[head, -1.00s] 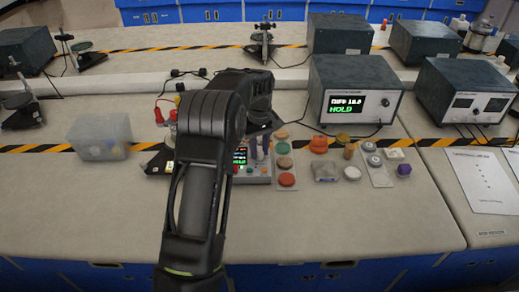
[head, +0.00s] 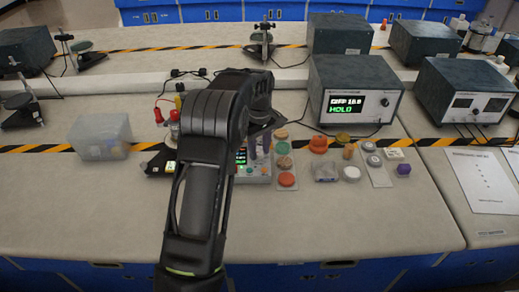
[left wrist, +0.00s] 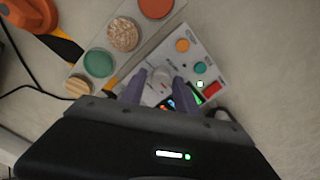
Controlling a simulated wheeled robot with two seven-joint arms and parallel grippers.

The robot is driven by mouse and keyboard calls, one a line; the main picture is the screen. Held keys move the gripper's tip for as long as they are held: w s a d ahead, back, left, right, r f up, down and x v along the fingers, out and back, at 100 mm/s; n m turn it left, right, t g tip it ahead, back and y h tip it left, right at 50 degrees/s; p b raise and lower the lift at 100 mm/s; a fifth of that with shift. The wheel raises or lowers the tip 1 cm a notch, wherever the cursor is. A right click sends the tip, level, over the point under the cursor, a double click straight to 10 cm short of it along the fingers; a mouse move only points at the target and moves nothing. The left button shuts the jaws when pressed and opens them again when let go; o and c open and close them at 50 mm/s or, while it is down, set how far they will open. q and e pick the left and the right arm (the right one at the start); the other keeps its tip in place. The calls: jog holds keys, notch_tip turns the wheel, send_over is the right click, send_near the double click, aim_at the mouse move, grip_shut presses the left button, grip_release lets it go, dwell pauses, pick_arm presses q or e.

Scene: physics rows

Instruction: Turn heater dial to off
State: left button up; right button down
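The heater's control panel (head: 262,170) is a small light box with a lit display, several coloured buttons and a pale round dial. It sits on the bench, partly hidden behind my left arm in the head view. In the left wrist view, the panel (left wrist: 222,70) shows orange, teal and red buttons, and the pale dial (left wrist: 160,80) lies between my fingertips. My left gripper (left wrist: 158,86) has two purple fingers spread apart on either side of the dial; contact cannot be made out. In the head view, the left gripper (head: 260,146) points down over the panel. The dial's setting is not readable.
A strip of coloured discs (head: 286,163) lies right beside the panel. A power supply reading HOLD (head: 355,92) stands behind to the right. A clear bin (head: 100,136) is at left, and small loose objects lie right of the discs.

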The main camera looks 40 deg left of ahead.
aim_at(260, 152)
pick_arm(q)
jog(key=shift+o, duration=0.9)
jog(key=shift+r, duration=0.1)
notch_tip(260, 152, up, 8)
jog(key=shift+f+b, duration=0.2)
jog(key=shift+b, duration=0.25)
